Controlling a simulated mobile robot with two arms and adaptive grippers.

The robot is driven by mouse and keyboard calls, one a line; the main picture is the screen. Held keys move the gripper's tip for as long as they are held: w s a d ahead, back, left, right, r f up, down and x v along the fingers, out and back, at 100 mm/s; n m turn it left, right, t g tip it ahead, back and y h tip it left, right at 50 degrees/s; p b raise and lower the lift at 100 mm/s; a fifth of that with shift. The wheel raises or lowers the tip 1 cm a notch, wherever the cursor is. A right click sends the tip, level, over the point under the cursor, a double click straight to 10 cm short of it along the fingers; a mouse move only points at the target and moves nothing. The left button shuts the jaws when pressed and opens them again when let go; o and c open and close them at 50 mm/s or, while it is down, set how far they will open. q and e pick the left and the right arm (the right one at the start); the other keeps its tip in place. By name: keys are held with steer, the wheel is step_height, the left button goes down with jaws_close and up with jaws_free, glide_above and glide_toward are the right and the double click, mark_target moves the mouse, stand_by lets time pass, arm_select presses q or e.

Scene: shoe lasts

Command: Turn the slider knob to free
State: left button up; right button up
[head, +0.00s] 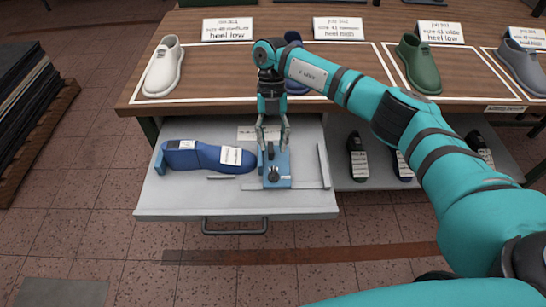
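The slider (283,181) is a blue block on a grey rail in the pulled-out drawer. A black knob (272,174) sits on its upper face; its setting is too small to read. My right gripper (273,142) points down just behind the knob, over the back part of the slider. Its two fingers are apart with nothing visible between them. I cannot tell whether a fingertip touches the slider. A blue shoe last (205,157) with white labels lies left of the slider, its left end by a blue stop (161,163). My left gripper is out of view.
The grey drawer (190,199) stands open below a wooden table (300,110). White, green and grey shoes stand on the table by cards; another shoe is partly hidden behind my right arm. Dark lasts lie on a shelf at right. The drawer's front area is clear.

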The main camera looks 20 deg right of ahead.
steer(key=shift+v, duration=1.75)
